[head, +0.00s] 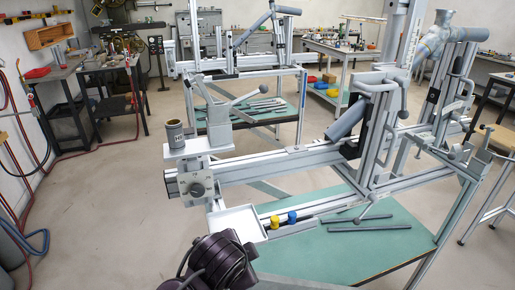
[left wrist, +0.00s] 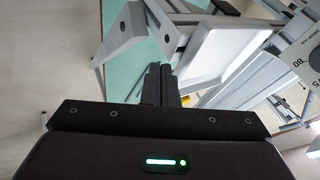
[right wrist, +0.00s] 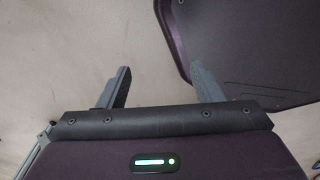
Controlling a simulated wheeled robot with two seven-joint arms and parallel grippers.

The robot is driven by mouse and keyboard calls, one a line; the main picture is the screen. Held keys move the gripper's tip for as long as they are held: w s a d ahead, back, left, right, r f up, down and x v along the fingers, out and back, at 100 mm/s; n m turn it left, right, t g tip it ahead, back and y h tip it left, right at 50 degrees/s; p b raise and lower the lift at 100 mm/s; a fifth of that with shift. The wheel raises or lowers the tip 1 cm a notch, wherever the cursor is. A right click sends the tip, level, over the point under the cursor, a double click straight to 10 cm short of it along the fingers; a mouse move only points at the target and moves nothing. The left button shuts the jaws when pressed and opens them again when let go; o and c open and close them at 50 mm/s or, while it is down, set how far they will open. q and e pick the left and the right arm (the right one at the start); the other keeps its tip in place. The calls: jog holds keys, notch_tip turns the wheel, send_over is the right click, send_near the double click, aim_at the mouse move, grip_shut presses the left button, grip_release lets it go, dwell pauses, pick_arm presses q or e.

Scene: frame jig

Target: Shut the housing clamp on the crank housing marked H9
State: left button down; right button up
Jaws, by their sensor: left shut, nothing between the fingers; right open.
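My left gripper (left wrist: 160,78) is shut and empty in the left wrist view, near the white tray (left wrist: 218,52). My right gripper (right wrist: 161,76) is open and empty over floor in the right wrist view.
The near jig's long beam (head: 270,166) and tall uprights fill the middle and right. A dial block (head: 197,188) sits below the housing. Yellow (head: 275,222) and blue (head: 292,217) pieces lie by the tray. A second jig stands behind.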

aim_at(248, 96)
pick_arm(q)
jog(key=w+d+r+m+t+y, duration=0.2)
jog(key=w+d+r+m+t, duration=0.2)
jog(key=w+d+r+m, duration=0.55)
jog(key=w+a+r+m+t+y, duration=0.1)
jog(key=w+r+m+t+y, duration=0.1)
jog(key=r, duration=0.5)
jog(key=w+a+r+m+t+y, duration=0.1)
jog(key=w+r+m+t+y, duration=0.1)
jog(key=r, duration=0.5)
jog(key=shift+w+a+r+m+t, duration=0.2)
jog(key=shift+w+m+t, duration=0.45)
jog(key=shift+m, duration=0.5)
pick_arm(e)
jog(key=shift+a, duration=0.25)
pick_arm(q)
jog(key=shift+w+g, duration=0.1)
jog(key=shift+g, duration=0.15)
jog(key=w+a+r+p, duration=0.2)
jog(key=w+p, duration=0.3)
jog(key=w, duration=0.3)
jog(key=shift+w+a, duration=0.2)
jog(key=shift+a, duration=0.6)
pick_arm(e)
notch_tip(248, 96, up, 5)
jog(key=shift+a+r, duration=0.1)
jog(key=shift+a, duration=0.05)
